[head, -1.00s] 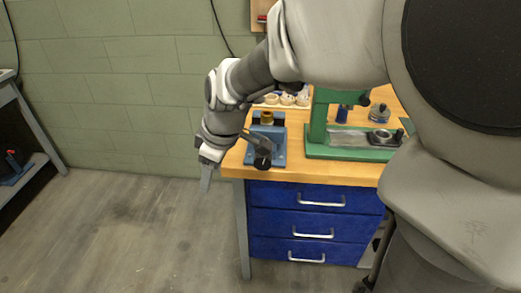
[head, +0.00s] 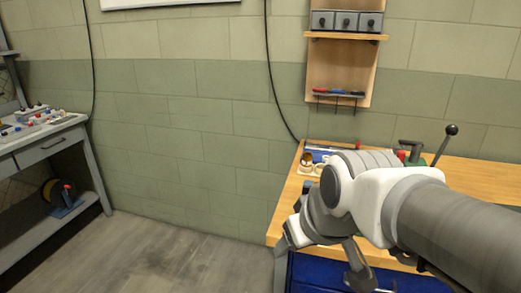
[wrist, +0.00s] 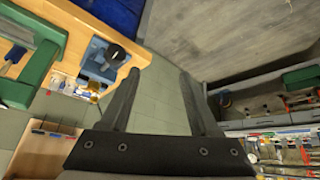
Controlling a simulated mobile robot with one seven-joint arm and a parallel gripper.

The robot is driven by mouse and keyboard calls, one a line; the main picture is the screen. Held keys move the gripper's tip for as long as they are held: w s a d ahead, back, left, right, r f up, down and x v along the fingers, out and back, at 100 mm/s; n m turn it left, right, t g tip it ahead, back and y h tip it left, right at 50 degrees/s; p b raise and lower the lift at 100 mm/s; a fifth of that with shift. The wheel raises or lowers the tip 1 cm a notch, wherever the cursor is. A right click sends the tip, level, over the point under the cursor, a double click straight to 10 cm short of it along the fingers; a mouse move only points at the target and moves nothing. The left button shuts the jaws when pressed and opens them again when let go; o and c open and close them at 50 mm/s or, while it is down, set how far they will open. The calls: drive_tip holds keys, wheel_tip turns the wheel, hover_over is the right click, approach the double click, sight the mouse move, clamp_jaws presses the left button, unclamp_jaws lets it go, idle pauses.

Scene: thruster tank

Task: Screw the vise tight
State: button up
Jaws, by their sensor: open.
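The blue vise (wrist: 98,68) sits on the corner of the wooden workbench in the wrist view, left of my fingers, with its dark round-ended handle (wrist: 115,52) towards the bench edge. My gripper (wrist: 160,73) is open and empty, its two long fingers spread apart. The left fingertip appears close beside the vise in the picture; I cannot tell the true distance, and nothing is between the fingers.
The wooden bench (head: 478,176) has blue drawers (head: 335,275) below. Small ringed parts (head: 307,163) and a green press with a black-knobbed lever (head: 447,143) are on it. A wall shelf (head: 345,36) hangs above. Another grey bench (head: 45,145) stands left. Open floor (head: 190,260) lies between.

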drive_tip(key=s+d+f+m+h, duration=0.1)
drive_tip(key=s+d+f+m, duration=0.1)
drive_tip(key=s+d+m, duration=0.35)
drive_tip(key=w+r+n+g+h+p, duration=0.1)
drive_tip(key=w+r+n+g+p, duration=0.1)
drive_tip(key=w+r+n+p, duration=0.5)
drive_tip(key=w+r+n+g+p, duration=0.2)
drive_tip(key=w+r+n+p, duration=0.25)
drive_tip(key=w+p, duration=0.35)
drive_tip(key=w+f+n+p, duration=0.1)
drive_tip(key=f, duration=0.6)
drive_tip(key=w+d+f+n+g+p, duration=0.1)
drive_tip(key=w+f+n, duration=0.1)
drive_tip(key=f, duration=0.4)
drive_tip(key=w+f+n+g+p, duration=0.1)
drive_tip(key=f+p, duration=0.1)
drive_tip(key=f, duration=0.5)
drive_tip(key=shift+w+d+f+y, duration=0.2)
drive_tip(key=shift+w+f+y, duration=0.1)
drive_tip(key=shift+w+f, duration=0.1)
clamp_jaws()
